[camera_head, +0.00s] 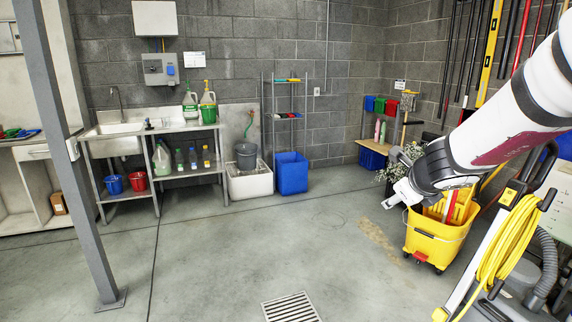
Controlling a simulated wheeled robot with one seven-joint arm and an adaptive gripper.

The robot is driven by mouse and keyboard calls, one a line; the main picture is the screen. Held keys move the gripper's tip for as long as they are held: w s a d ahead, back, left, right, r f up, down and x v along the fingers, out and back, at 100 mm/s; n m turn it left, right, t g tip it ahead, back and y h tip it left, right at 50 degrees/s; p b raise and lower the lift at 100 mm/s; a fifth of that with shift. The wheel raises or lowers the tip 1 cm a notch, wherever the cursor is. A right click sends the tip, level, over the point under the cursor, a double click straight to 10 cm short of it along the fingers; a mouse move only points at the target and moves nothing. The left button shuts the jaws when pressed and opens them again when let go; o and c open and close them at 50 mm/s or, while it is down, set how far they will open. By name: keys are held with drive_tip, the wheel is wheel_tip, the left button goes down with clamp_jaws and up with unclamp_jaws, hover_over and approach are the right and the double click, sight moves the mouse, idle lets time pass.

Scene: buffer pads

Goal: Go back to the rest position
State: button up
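My arm reaches in from the right edge in the head view, white with dark bands and a dark red section. My gripper (396,196) is at its lower left end, in front of the yellow mop bucket (438,240) and a plant behind it. The gripper looks small and is seen from the side, so I cannot tell whether its fingers are open or shut. I see no object hanging from it.
A steel sink table (150,128) stands at the back left, with a blue bin (291,173) and a wire rack right of it. A grey post (72,150) is at left. A floor scrubber with yellow hose (508,240) is at right. The middle floor with a drain (290,307) is clear.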

drive_tip(key=s+a+r+n+g+y+p, duration=0.1)
drive_tip(key=s+a+r+n+y, duration=0.1)
drive_tip(key=s+a+r+n, duration=0.35)
drive_tip(key=s+a+r+n+y+p, duration=0.25)
drive_tip(key=s+a+n, duration=0.45)
drive_tip(key=s+n, duration=0.35)
drive_tip(key=s+d+n+g+h+p, duration=0.1)
drive_tip(key=s+d+n+g, duration=0.1)
drive_tip(key=s+n, duration=0.5)
drive_tip(key=s+d+f+n+g+h+p, duration=0.1)
drive_tip(key=s+n, duration=0.5)
drive_tip(key=s, duration=1.1)
drive_tip(key=shift+d+f+n+g+h+p, duration=0.2)
drive_tip(key=shift+d+n+g+h+p, duration=0.15)
drive_tip(key=shift+d+g+h, duration=0.55)
